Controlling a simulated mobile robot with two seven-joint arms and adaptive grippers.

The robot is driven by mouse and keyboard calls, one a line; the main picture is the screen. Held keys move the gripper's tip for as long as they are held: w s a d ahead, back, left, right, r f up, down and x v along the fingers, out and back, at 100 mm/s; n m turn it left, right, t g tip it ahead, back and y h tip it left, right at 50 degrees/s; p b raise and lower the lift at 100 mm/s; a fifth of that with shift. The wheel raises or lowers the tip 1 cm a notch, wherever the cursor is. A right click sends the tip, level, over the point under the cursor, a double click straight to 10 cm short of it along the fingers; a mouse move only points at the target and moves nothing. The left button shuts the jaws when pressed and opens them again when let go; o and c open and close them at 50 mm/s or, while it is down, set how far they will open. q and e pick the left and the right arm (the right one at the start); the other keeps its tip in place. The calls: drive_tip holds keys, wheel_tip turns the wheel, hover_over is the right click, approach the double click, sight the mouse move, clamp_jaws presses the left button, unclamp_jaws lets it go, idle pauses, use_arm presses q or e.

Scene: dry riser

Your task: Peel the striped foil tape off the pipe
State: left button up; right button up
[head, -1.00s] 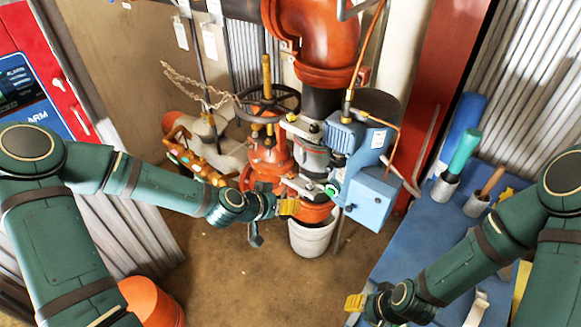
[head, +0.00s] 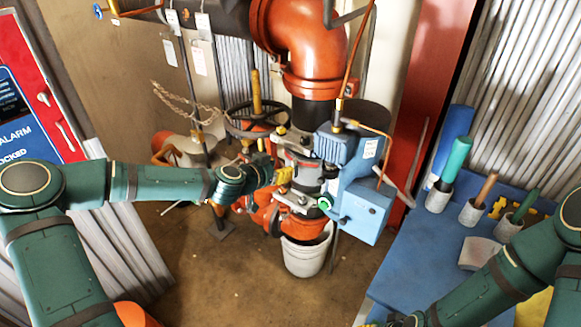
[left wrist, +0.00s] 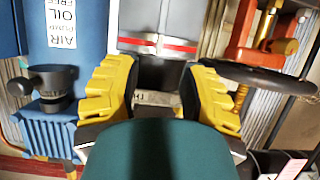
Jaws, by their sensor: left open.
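A grey metal pipe (head: 306,170) stands upright below the orange elbow in the head view. In the left wrist view a silver band with a red stripe, the striped foil tape (left wrist: 160,45), runs across the pipe (left wrist: 158,72). I cannot make out the tape clearly in the head view. My left gripper (head: 274,163) is at the left side of the pipe. Its yellow fingers (left wrist: 160,92) are open on either side of the pipe in the wrist view, with nothing held. My right gripper (head: 378,323) barely shows at the bottom edge.
A blue pump unit (head: 357,205) stands close right of the pipe. A black handwheel (head: 262,118) is close by on the left. A white bucket (head: 306,255) stands below. The blue bench (head: 425,255) at right holds several tools in cups.

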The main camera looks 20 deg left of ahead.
use_arm(q)
drive_tip(key=x, duration=0.6)
drive_tip(key=shift+w+f+b, duration=0.2)
drive_tip(key=shift+b, duration=0.1)
drive_tip(key=shift+o, duration=0.2)
drive_tip(key=shift+d, duration=0.1)
clamp_jaws()
drive_tip(key=shift+s, duration=0.25)
drive_tip(key=s+a+b, duration=0.1)
drive_tip(key=s+a, duration=0.2)
drive_tip(key=s, duration=0.5)
drive_tip(key=shift+s+b, duration=0.15)
drive_tip(key=shift+b, duration=0.2)
idle(0.6)
drive_tip(key=shift+a, duration=0.1)
